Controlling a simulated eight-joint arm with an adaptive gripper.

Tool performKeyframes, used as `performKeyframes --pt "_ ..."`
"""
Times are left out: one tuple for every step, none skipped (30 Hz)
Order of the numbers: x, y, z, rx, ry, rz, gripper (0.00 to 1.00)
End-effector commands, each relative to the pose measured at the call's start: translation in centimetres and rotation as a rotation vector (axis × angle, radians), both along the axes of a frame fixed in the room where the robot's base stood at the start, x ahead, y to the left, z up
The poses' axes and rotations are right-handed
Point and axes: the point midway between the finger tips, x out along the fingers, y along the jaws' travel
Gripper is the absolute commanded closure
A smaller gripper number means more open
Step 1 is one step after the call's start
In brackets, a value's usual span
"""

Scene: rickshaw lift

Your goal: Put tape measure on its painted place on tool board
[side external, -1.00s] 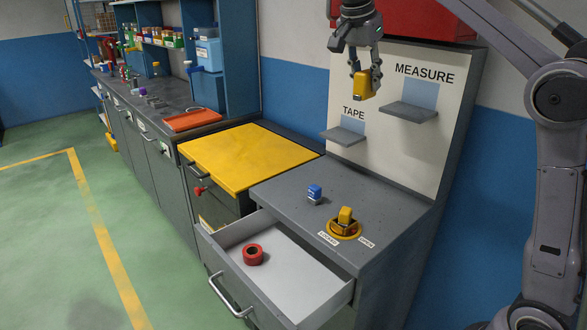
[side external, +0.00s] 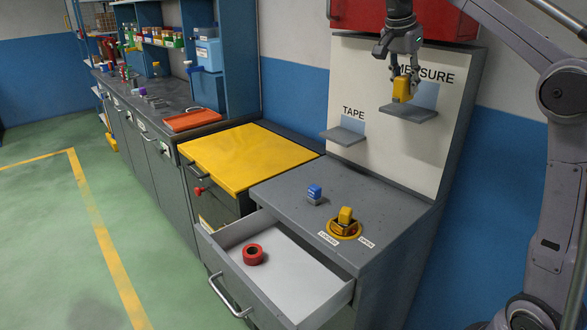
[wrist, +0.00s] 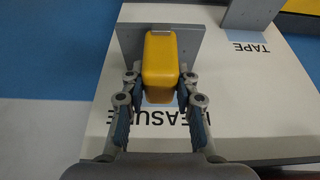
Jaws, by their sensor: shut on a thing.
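The yellow tape measure (side external: 402,89) is held between the fingers of my gripper (side external: 405,74), which is shut on it. It also shows in the wrist view (wrist: 160,62), gripped at both sides by my fingers (wrist: 160,88). The tape measure is in front of the MEASURE painted place, over the grey shelf (side external: 409,113) on the white tool board (side external: 372,100). I cannot tell whether its underside touches the shelf. My gripper hides part of the word MEASURE.
The TAPE shelf (side external: 343,135) at left is empty. An open drawer (side external: 290,287) holds a red tape roll (side external: 253,254). A red box (side external: 440,20) sits above the board.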

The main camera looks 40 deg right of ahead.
Motion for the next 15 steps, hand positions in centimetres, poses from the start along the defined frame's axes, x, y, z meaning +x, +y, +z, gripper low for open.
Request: performKeyframes --pt "0.0 -0.2 -0.1 0.000 0.000 -0.001 1.00" --pt "0.0 -0.3 -0.2 0.000 0.000 -0.001 1.00" --pt "0.0 -0.6 -0.3 0.000 -0.001 -0.002 1.00" --pt "0.0 -0.9 -0.5 0.000 -0.001 -0.002 1.00" --pt "0.0 -1.2 -0.6 0.000 0.000 -0.003 1.00" --pt "0.0 -1.7 -0.9 0.000 0.000 -0.003 1.00" --pt "0.0 -2.1 -1.1 0.001 0.000 -0.003 1.00" --pt "-0.1 -2.6 -1.3 0.001 -0.001 -0.004 1.00" --pt "-0.1 -3.1 -1.7 0.001 0.000 -0.003 1.00" --pt "0.0 -3.4 -2.1 0.001 0.000 -0.002 1.00" --pt "0.0 -3.6 -2.4 0.001 0.000 -0.002 1.00" --pt "0.0 -3.8 -2.6 0.000 -0.001 -0.002 1.00" --pt "0.0 -4.0 -2.8 0.000 0.000 -0.001 1.00" --pt "0.0 -4.0 -2.8 0.000 0.000 -0.001 1.00" --pt "0.0 -4.1 -2.9 0.000 -0.001 0.000 1.00"
